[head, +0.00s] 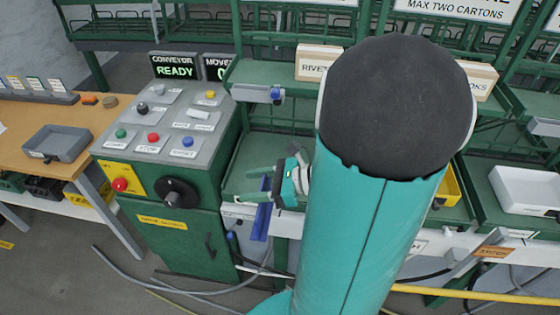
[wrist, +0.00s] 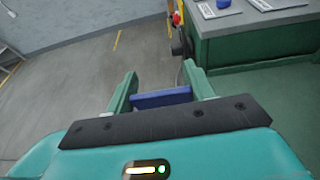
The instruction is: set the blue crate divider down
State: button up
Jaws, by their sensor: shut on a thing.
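The blue crate divider (head: 262,213) is a flat blue piece, seen in the head view just right of the green control cabinet. My gripper (head: 264,190) is shut on it and holds it up in front of the green rack's lower shelf edge. In the wrist view the divider (wrist: 161,98) sits between the two green fingers of my gripper (wrist: 160,90), with its edge toward the camera. Its lower end hangs free in the head view. My own arm hides much of the rack's middle.
The control cabinet (head: 170,230) has several buttons and a black handwheel (head: 177,195). A wooden bench with a grey tray (head: 57,143) stands left. A white bin (head: 525,188) sits on the right shelf. Cables (head: 190,289) lie on the floor.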

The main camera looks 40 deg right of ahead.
jog(key=shift+s+d+r, duration=0.1)
jog(key=shift+s+d, duration=0.05)
jog(key=shift+d, duration=0.2)
jog(key=w+d, duration=1.1)
jog(key=d, duration=0.4)
notch_tip(320, 180, down, 7)
jog(key=shift+w, duration=0.35)
jog(key=shift+d+f, duration=0.1)
jog(key=shift+f, duration=0.1)
jog(key=o, duration=1.3)
jog(key=shift+c, duration=0.2)
jog(key=shift+r, duration=0.1)
